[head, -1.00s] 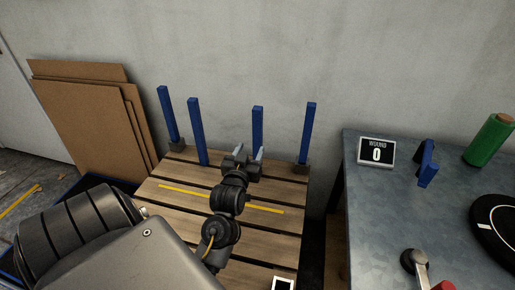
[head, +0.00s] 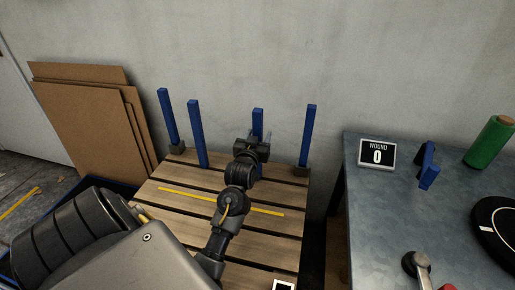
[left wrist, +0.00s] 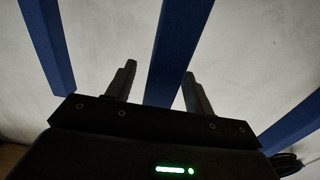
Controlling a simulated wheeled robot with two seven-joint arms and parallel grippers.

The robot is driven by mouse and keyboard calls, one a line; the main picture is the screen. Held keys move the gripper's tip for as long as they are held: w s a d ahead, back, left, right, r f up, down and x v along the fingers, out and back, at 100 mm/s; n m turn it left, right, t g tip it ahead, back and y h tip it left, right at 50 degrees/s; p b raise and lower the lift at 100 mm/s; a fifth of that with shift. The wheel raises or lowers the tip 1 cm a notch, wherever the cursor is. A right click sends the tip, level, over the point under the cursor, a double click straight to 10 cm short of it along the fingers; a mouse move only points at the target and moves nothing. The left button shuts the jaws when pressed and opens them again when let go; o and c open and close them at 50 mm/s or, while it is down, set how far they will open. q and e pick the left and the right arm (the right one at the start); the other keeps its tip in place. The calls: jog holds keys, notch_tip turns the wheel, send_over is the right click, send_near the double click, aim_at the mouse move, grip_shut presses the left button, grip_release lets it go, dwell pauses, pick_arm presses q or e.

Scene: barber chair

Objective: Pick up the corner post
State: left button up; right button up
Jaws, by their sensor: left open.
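Several upright blue corner posts stand along the far side of the wooden pallet (head: 180,208): two at the left, one in the middle and one at the right. The middle corner post (head: 258,118) has its lower part hidden behind my left gripper (head: 262,136). That gripper is open, pointing at this post. In the left wrist view, this post (left wrist: 180,45) shows between the two spread fingers (left wrist: 158,82). I cannot tell whether either finger touches it. My right gripper is not in view.
Other posts stand at the left (head: 168,118), near left (head: 197,135) and right (head: 307,135). Cardboard sheets (head: 85,115) lean on the wall. A metal table (head: 395,205) at the right holds a counter sign (head: 377,152), a blue piece (head: 427,165) and a green roll (head: 489,142).

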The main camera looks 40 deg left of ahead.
pick_arm(q)
jog(key=shift+w+a, duration=0.3)
jog(key=shift+w, duration=0.3)
jog(key=c, duration=1.1)
grip_shut()
jog(key=shift+r, duration=0.2)
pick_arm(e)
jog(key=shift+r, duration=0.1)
